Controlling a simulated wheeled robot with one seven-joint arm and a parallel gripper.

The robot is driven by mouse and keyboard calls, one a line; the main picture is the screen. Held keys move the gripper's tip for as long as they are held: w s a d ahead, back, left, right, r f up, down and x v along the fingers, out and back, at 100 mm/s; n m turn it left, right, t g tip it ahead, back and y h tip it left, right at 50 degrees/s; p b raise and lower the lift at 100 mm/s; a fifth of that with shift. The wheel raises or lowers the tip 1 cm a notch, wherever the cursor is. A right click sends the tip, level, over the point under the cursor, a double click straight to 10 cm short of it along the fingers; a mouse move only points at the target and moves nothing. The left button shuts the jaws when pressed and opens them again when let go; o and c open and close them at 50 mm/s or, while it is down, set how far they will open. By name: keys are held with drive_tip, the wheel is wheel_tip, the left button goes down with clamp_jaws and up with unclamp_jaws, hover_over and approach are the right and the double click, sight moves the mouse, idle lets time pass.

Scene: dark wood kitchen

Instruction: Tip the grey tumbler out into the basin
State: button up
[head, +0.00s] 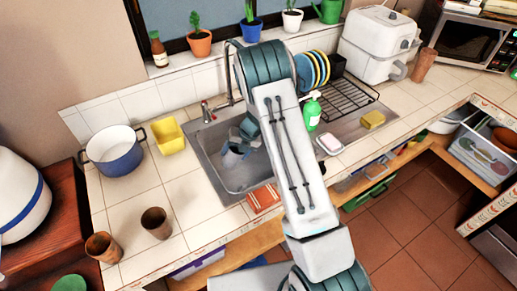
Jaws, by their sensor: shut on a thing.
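The grey tumbler (232,159) is in the head view, over the left part of the metal basin (214,178). It looks tilted, but its exact angle and its contents are too small to tell. My gripper (244,148) is at the tumbler's upper right side, shut on it. My arm comes up from the bottom of the picture, bends over at the top, and hides much of the gripper and the middle of the basin. I cannot tell how far the tumbler is above the basin floor.
A tap (207,112) stands at the basin's back left. A yellow container (168,136), a blue-white pot (115,150) and two brown cups (156,223) (103,247) stand left. A green soap bottle (312,112), white soap dish (330,144) and dish rack (345,97) are right.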

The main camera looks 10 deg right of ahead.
sight(227, 153)
drive_tip(key=shift+a+f+h, duration=0.3)
drive_tip(key=shift+a+h, duration=0.35)
drive_tip(key=shift+h, duration=0.1)
drive_tip(key=shift+a+f+h, duration=0.3)
drive_tip(key=shift+a+h, duration=0.3)
drive_tip(key=shift+h, duration=0.15)
drive_tip(key=shift+a+r+h, duration=0.25)
drive_tip(key=shift+r+h, duration=0.05)
drive_tip(key=shift+r, duration=0.1)
drive_tip(key=shift+s+a+r+h, duration=0.15)
drive_tip(key=shift+r+h, duration=0.1)
drive_tip(key=shift+r, duration=0.25)
drive_tip(key=shift+w+a+r+h, duration=0.1)
drive_tip(key=shift+a+r+h, duration=0.1)
drive_tip(key=shift+r, duration=0.3)
drive_tip(key=shift+s+a+r+h, duration=0.1)
drive_tip(key=shift+r+h, duration=0.15)
drive_tip(key=shift+r, duration=0.25)
